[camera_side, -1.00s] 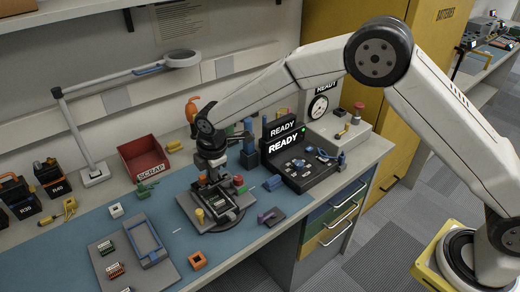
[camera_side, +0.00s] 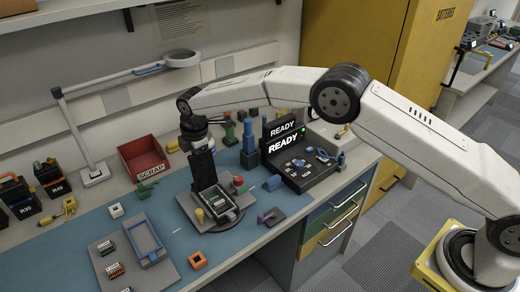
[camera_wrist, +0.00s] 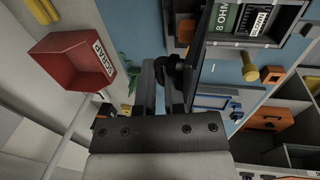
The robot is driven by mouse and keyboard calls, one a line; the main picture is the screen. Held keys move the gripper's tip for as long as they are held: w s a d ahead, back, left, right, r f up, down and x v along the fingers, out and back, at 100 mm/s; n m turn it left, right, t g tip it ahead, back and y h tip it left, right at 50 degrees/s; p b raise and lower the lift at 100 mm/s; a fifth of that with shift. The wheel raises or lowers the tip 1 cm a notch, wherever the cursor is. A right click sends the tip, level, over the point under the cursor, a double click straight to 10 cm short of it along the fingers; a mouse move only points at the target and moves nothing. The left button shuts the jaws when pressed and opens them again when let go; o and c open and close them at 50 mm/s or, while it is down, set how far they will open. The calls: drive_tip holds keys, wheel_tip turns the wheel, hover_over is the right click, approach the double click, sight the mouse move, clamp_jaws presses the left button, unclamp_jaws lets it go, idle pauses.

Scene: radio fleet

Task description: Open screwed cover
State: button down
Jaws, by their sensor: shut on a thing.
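The device (camera_side: 218,205) lies in a dark holder on the blue mat, its inside exposed with a pale label. The inside also shows in the wrist view (camera_wrist: 250,20), with "8 OHM" lettering. A dark flat cover (camera_side: 203,166) stands upright at the device's far edge; I cannot tell whether it is still joined there. In the wrist view the cover (camera_wrist: 203,50) is seen nearly edge-on. My gripper (camera_side: 198,143) is at the cover's upper end. Its fingers (camera_wrist: 168,80) are shut on a black part at the cover's edge. No screws can be made out.
A red scrap bin (camera_side: 143,158) stands behind left, also in the wrist view (camera_wrist: 72,65). A tester reading READY (camera_side: 300,165) and a blue post (camera_side: 248,145) stand to the right. A yellow knob (camera_side: 199,215) is at the holder's front left. The front mat has free room.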

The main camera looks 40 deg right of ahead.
drive_tip(key=shift+w+d+f, duration=0.15)
drive_tip(key=shift+w+d, duration=0.1)
drive_tip(key=shift+w, duration=0.5)
drive_tip(key=shift+f, duration=0.1)
drive_tip(key=c, duration=0.7)
unclamp_jaws()
drive_tip(key=shift+f, duration=0.15)
drive_tip(key=shift+s, duration=0.1)
drive_tip(key=shift+f, duration=0.1)
drive_tip(key=shift+s+a+r, duration=0.1)
drive_tip(key=shift+s+r, duration=0.15)
drive_tip(key=shift+r, duration=1.25)
drive_tip(key=shift+s+a+r, duration=0.1)
drive_tip(key=shift+s+r, duration=0.1)
drive_tip(key=shift+r, duration=1.25)
drive_tip(key=shift+s+a+r, duration=0.1)
drive_tip(key=shift+s+r, duration=0.15)
drive_tip(key=shift+r, duration=1.25)
